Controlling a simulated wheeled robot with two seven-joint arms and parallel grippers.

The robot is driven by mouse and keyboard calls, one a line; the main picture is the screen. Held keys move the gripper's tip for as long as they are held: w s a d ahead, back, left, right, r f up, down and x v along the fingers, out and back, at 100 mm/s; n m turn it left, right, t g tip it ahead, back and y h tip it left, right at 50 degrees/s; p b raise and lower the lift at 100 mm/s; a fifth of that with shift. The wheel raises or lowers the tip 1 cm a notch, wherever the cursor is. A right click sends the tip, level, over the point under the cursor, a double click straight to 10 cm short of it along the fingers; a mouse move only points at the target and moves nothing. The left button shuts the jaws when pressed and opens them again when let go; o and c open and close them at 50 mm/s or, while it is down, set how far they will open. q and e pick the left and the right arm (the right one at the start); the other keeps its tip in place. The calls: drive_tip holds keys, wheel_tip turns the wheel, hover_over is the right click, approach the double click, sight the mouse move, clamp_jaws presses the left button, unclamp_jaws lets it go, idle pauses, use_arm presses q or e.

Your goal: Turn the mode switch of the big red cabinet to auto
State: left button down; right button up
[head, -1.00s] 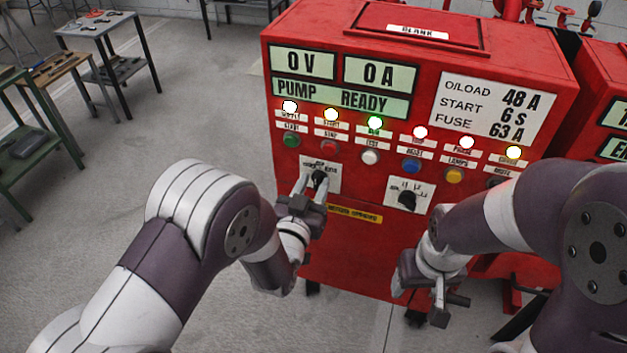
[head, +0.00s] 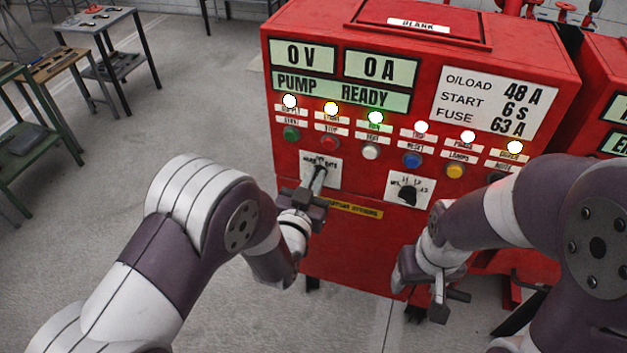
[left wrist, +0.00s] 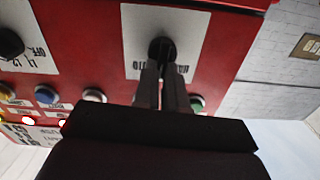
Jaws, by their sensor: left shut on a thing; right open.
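The big red cabinet (head: 345,232) stands in front of me. Its mode switch is a black knob (left wrist: 162,48) on a white plate (head: 334,178) at the left of the lower panel. The plate's lettering is only partly readable. My left gripper (head: 319,181) is at this plate, shut on the knob; its two dark fingers also show in the left wrist view (left wrist: 162,85). The fingers largely hide the knob in the head view, so its setting cannot be told. My right gripper (head: 440,300) is open and empty, low in front of the cabinet.
A second black selector (head: 407,194) on a white plate is to the right. A row of coloured buttons and lit lamps runs above both. Another red cabinet (head: 612,85) stands at the right. Side tables (head: 105,45) are far left, with clear floor between.

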use_arm(q)
drive_tip(key=shift+s+d+f+m+b, duration=0.15)
drive_tip(key=shift+m+b, duration=0.35)
drive_tip(key=shift+m, duration=0.8)
drive_tip(key=shift+w+d+m+b, duration=0.15)
drive_tip(key=shift+m+b, duration=0.4)
drive_tip(key=shift+m, duration=0.75)
drive_tip(key=shift+s+d+f+m+b, duration=0.15)
drive_tip(key=shift+m+b, duration=0.35)
drive_tip(key=shift+m, duration=0.8)
drive_tip(key=c, duration=1.2)
unclamp_jaws()
drive_tip(key=shift+r, duration=0.1)
